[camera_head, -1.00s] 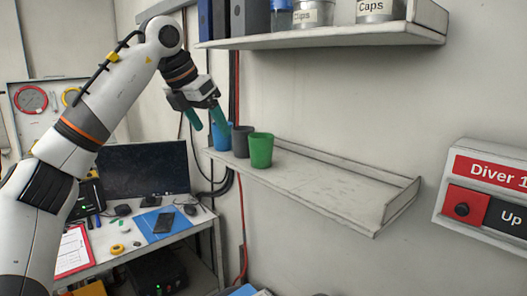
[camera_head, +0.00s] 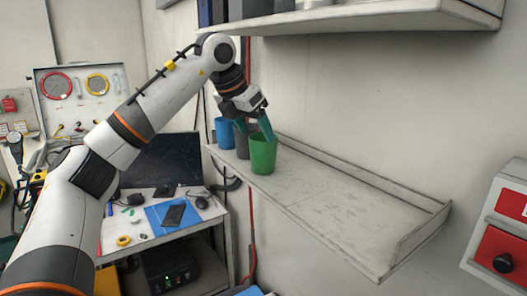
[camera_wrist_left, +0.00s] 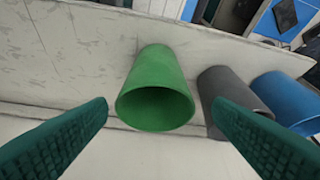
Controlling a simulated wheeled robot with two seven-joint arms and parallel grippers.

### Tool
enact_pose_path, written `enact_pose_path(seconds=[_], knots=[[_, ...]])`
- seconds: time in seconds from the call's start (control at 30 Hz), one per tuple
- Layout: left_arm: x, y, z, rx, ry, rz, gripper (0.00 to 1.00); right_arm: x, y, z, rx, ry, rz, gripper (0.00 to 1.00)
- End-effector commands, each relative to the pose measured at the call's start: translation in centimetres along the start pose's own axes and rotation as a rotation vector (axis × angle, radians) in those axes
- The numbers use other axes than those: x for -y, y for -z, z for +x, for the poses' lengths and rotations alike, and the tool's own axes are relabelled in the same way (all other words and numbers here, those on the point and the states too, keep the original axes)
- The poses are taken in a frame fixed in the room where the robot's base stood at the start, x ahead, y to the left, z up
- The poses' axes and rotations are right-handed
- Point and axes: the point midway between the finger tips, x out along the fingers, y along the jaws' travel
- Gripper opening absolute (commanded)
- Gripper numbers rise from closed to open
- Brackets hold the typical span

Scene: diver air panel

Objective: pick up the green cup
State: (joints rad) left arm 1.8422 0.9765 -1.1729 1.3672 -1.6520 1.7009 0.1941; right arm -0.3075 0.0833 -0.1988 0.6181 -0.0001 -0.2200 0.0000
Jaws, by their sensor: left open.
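The green cup (camera_head: 263,155) stands upright on the lower wall shelf, at the right end of a row of three cups. It also shows in the left wrist view (camera_wrist_left: 156,84), its mouth facing the camera. My left gripper (camera_head: 254,131) is at the top of the green cup in the head view, its teal fingers spread. In the left wrist view the cup appears between the two fingers, with gaps on both sides. One finger overlaps the grey cup (camera_wrist_left: 226,95) in that view. I cannot tell how far down the fingers reach. My right gripper is out of view.
The grey cup (camera_head: 242,146) and the blue cup (camera_head: 224,132) stand close beside the green cup on its left. The lower shelf (camera_head: 340,205) is bare to the right. An upper shelf (camera_head: 370,20) hangs above. A desk with a monitor (camera_head: 160,160) stands below left.

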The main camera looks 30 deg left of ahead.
Motion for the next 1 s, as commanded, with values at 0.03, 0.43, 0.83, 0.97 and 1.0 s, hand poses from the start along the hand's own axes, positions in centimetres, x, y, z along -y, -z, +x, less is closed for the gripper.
enact_pose_path(seconds=[0.03, 0.43, 0.83, 0.97, 1.0], knots=[[0.0, 0.0, 0.5, 0.002, 0.000, 0.001, 0.75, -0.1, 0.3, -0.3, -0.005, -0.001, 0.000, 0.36], [-0.3, 0.2, 4.8, 0.003, 0.000, 0.001, 0.75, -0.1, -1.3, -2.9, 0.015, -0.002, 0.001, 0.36], [-0.3, 0.1, 6.3, -0.001, 0.000, 0.001, 0.70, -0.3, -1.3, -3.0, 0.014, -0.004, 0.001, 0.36], [-0.3, 0.1, 6.3, -0.001, 0.000, 0.001, 0.49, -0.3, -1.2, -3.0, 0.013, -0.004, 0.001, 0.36], [-0.3, 0.1, 6.3, -0.001, 0.000, 0.001, 0.42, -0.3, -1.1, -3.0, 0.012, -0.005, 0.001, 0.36]])
